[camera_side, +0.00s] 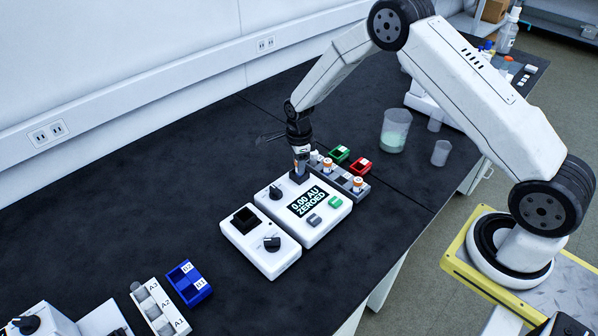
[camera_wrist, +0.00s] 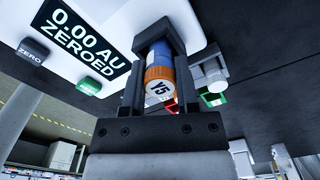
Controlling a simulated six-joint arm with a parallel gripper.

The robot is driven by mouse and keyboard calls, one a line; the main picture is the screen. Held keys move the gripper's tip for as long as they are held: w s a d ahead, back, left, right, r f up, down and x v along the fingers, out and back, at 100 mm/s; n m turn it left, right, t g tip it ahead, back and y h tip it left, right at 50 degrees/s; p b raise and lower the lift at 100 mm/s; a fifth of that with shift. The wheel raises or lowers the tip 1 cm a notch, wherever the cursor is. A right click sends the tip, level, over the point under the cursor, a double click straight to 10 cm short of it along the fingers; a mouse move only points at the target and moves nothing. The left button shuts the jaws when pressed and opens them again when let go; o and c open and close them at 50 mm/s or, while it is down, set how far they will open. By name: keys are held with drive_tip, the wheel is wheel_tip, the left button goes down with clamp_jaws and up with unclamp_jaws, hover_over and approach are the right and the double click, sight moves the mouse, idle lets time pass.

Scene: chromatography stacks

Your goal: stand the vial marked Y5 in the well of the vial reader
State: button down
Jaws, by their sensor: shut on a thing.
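The vial marked Y5 (camera_wrist: 160,78) has an orange cap with its label facing the wrist camera and a blue body. My gripper (camera_wrist: 158,92) is shut on it, one finger on each side. In the side view my gripper (camera_side: 300,152) points down at the back right corner of the white vial reader (camera_side: 318,222), whose display reads "0.00 AU ZEROED". A dark square block (camera_wrist: 153,32) of the reader, its well, is beyond the vial's lower end. The vial lines up with this well, but I cannot tell whether its base is inside.
A grey rack (camera_side: 343,180) with several capped vials stands close right of the reader, with a green bin (camera_side: 339,153) and red bin (camera_side: 360,165) behind. A second white device (camera_side: 262,250) stands left. Beakers (camera_side: 396,130) are farther right. The bench's back left is clear.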

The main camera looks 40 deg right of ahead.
drive_tip(key=shift+c, duration=1.4)
unclamp_jaws()
drive_tip(key=shift+r, duration=0.15)
drive_tip(key=shift+r, duration=3.85)
drive_tip(key=shift+s, duration=0.1)
drive_tip(key=shift+s+a+r+n, duration=0.1)
drive_tip(key=shift+s+r+n, duration=0.2)
drive_tip(key=shift+n, duration=0.2)
drive_tip(key=s+a+r+n+t, duration=0.1)
drive_tip(key=s+r+n, duration=0.3)
drive_tip(key=s+n, duration=0.7)
drive_tip(key=s+a+r+n+t, duration=0.1)
drive_tip(key=s+r+n, duration=0.3)
drive_tip(key=s+n, duration=0.7)
drive_tip(key=shift+a+t, duration=0.3)
drive_tip(key=shift+a, duration=0.35)
